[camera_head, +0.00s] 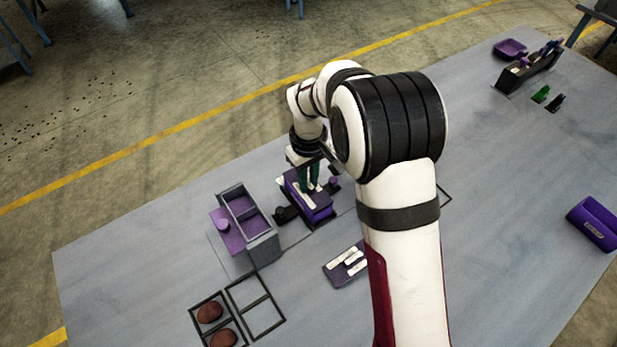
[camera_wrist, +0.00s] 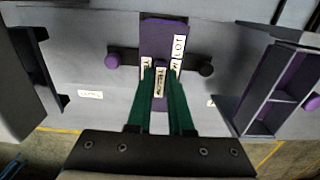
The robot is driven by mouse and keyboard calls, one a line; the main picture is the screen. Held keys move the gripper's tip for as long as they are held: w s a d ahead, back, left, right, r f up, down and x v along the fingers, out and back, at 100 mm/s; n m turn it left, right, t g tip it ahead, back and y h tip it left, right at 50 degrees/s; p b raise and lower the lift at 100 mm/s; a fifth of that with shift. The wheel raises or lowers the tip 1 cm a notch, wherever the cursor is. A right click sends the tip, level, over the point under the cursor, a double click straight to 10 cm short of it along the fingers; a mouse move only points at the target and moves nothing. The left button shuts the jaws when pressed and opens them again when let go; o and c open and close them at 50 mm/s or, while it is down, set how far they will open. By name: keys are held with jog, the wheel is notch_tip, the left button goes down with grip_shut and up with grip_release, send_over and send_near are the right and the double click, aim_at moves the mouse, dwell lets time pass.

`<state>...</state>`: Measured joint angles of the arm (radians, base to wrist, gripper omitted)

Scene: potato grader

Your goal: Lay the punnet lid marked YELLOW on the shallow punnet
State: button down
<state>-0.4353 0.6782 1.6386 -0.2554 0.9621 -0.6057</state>
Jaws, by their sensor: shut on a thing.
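My gripper (camera_head: 312,182) is low over a purple block (camera_head: 318,211) with white labels, left of the picture's middle. In the wrist view, its green fingers (camera_wrist: 161,76) are shut on a narrow piece with a white label (camera_wrist: 160,86) that seems to read YELLOW. The fingers hide most of this piece, so I cannot tell its full shape. The purple block (camera_wrist: 162,32) lies behind it, with other labels beside the fingertips. A shallow purple tray (camera_head: 510,47) sits at the far right back; I cannot tell whether it is the shallow punnet.
A grey divided box (camera_head: 264,249) with purple inside stands left of my gripper, also in the wrist view (camera_wrist: 262,88). Dark frames holding brown potatoes (camera_head: 210,312) lie front left.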

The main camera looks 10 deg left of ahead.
jog(key=shift+f, duration=0.25)
jog(key=shift+c, duration=2.1)
grip_release()
notch_tip(320, 180, up, 7)
jog(key=shift+f, duration=0.1)
